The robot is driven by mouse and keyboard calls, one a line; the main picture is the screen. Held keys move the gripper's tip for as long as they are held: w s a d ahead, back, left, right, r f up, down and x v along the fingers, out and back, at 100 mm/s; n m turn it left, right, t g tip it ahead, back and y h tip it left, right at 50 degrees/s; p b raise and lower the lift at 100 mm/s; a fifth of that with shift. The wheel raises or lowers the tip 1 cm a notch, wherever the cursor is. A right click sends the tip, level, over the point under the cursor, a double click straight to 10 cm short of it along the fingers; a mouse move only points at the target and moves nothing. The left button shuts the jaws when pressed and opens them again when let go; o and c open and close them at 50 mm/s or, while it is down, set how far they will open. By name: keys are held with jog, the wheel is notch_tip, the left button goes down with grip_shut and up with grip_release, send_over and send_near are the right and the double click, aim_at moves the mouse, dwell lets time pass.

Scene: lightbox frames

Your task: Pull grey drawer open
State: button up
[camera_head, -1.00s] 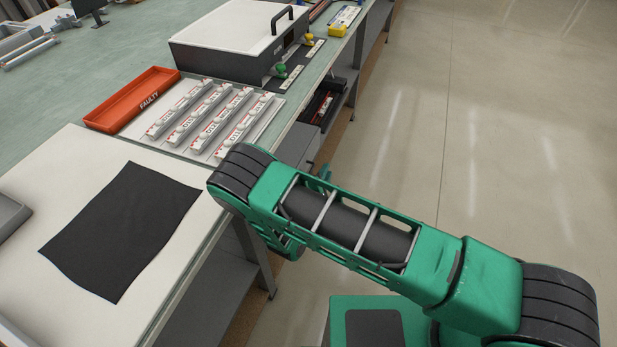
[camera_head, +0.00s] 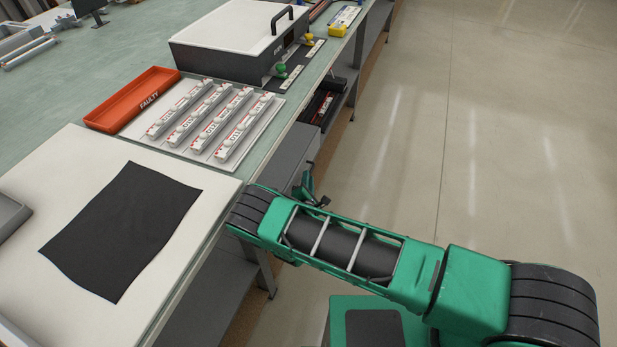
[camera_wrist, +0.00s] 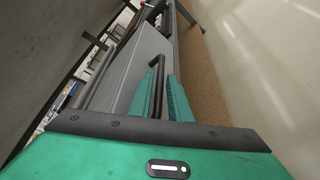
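The grey drawer (camera_head: 287,153) sits under the bench edge, left of my gripper in the head view. In the wrist view its flat grey face (camera_wrist: 140,62) fills the middle. A dark bar handle (camera_wrist: 157,66) stands out from its right part. My gripper (camera_wrist: 164,95) has its two green fingers pointing at the drawer and spread apart. The handle's lower part runs between or just in front of the fingers; contact cannot be made out. In the head view my gripper (camera_head: 308,188) is small and partly hidden by my arm.
A dark open drawer (camera_head: 322,108) with a part in it stands farther along the bench. The white table (camera_head: 75,170) with a black mat (camera_head: 122,230) is at left. A red tray (camera_head: 132,98) lies on the bench. The floor (camera_head: 480,150) at right is clear.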

jog(key=shift+x, duration=1.2)
grip_shut()
